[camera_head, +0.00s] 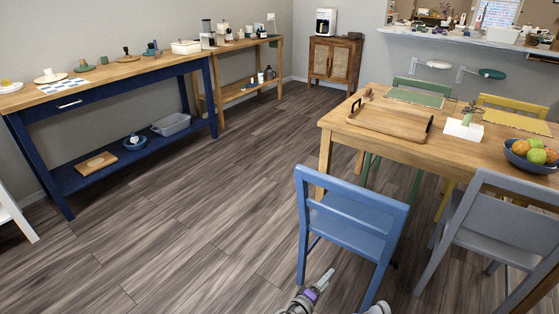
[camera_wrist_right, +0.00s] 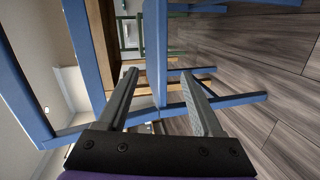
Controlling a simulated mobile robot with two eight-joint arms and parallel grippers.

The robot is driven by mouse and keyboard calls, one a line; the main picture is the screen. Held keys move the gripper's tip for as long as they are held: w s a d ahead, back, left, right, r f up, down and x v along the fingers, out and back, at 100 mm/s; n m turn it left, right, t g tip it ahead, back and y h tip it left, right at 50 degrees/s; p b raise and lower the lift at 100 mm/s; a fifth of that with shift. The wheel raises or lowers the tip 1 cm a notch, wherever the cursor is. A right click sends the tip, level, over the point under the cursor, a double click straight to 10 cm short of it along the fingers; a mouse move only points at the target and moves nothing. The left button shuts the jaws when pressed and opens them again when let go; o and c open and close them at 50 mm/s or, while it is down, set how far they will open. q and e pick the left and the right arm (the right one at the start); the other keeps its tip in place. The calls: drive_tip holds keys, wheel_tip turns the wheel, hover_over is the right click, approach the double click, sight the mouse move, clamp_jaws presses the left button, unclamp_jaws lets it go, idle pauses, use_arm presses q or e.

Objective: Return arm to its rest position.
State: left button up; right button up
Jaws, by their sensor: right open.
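My right gripper (camera_head: 326,279) shows at the bottom of the head view, low over the wood floor, just in front of the blue chair (camera_head: 352,222). In the right wrist view the two fingers of this gripper (camera_wrist_right: 158,72) stand apart with nothing held between them. The blue chair's frame (camera_wrist_right: 155,45) shows beyond and between the fingers in that view, which is turned on its side. I cannot tell whether the fingers touch the chair. My left gripper is not in view.
The wooden dining table (camera_head: 463,150) carries a tray (camera_head: 388,121) and a fruit bowl (camera_head: 530,158). A grey chair (camera_head: 500,220) stands at right. A blue console table (camera_head: 130,78) lines the left wall. The cane cabinet (camera_head: 333,62) stands at back. The middle floor (camera_head: 190,220) is clear.

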drive_tip(key=s+d+r+m+g+y, duration=0.45)
drive_tip(key=s+d+r+g, duration=0.2)
drive_tip(key=s+r, duration=0.6)
drive_tip(key=s+a+r+m+g+y, duration=0.1)
drive_tip(key=s+a+m+y, duration=0.15)
drive_tip(key=s, duration=0.85)
drive_tip(key=s+a+r+m+y, duration=0.1)
drive_tip(key=s+m+y, duration=0.15)
drive_tip(key=s, duration=0.95)
use_arm(q)
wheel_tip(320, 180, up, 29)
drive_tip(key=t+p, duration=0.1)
drive_tip(key=p, duration=2.5)
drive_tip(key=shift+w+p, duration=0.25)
drive_tip(key=shift+p, duration=0.05)
use_arm(e)
wheel_tip(320, 180, up, 30)
drive_tip(key=shift+w+a+f+t, duration=0.25)
drive_tip(key=shift+a+t, duration=0.1)
drive_tip(key=shift+t, duration=0.1)
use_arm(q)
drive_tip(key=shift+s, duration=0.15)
use_arm(e)
drive_tip(key=shift+s+n+y, duration=0.15)
drive_tip(key=shift+n+y, duration=0.1)
